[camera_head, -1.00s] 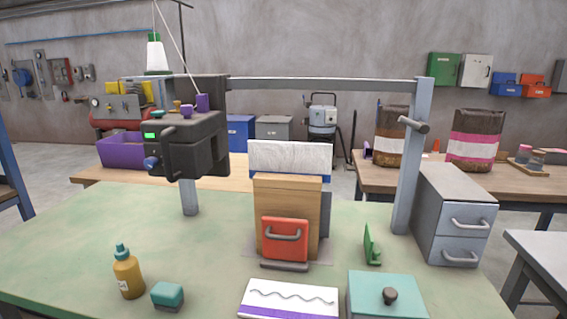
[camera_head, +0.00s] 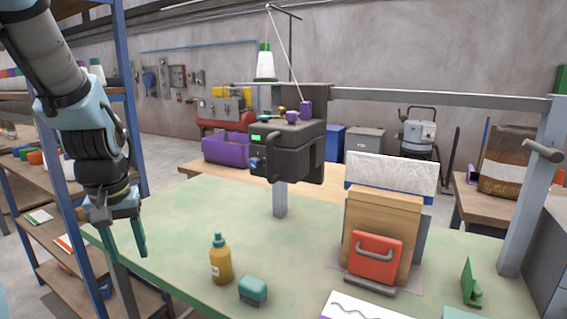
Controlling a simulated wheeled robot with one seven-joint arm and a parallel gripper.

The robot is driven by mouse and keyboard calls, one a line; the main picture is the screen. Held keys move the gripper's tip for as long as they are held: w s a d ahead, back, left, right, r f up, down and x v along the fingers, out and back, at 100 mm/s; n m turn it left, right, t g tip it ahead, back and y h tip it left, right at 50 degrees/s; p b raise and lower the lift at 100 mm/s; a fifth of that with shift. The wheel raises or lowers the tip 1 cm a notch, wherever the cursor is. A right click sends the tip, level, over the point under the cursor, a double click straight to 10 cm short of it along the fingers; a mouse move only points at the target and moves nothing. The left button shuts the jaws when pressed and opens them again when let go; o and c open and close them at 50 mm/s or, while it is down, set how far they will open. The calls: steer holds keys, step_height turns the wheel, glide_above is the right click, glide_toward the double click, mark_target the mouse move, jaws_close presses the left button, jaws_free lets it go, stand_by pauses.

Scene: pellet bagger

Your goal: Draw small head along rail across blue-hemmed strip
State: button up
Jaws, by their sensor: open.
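The small head (camera_head: 292,150) is a dark grey sewing head with a green display and a blue knob on its left side. It hangs at the left end of the grey rail (camera_head: 440,97) above the green table. The blue-hemmed strip (camera_head: 390,173) is a white upright sheet with a blue lower edge, standing above a wooden block with a red handled front, to the right of the head. My gripper (camera_head: 124,240) hangs at the left by the table's left edge, open and empty, well apart from the head.
A yellow bottle (camera_head: 220,262) and a teal block (camera_head: 253,291) stand near the table's front. A green bracket (camera_head: 470,283) stands at the right. A blue-framed shelf (camera_head: 60,170) is close behind my arm. The table's (camera_head: 175,225) left part is clear.

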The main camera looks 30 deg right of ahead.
steer(key=w+d+r+m, duration=0.1)
steer(key=w+d+r, duration=0.1)
steer(key=d+r, duration=0.45)
steer(key=m+t+h+b, duration=0.1)
steer(key=m+t+b, duration=0.1)
glide_toward(270, 152)
steer(key=f, duration=0.2)
steer(key=shift+h, duration=0.3)
steer(key=x, duration=0.3)
steer(key=p+x, duration=0.1)
steer(key=x, duration=0.6)
steer(key=shift+w+a+p, duration=0.15)
steer(key=shift+w+p, duration=0.15)
steer(key=shift+w, duration=0.1)
steer(key=shift+c, duration=0.4)
jaws_close()
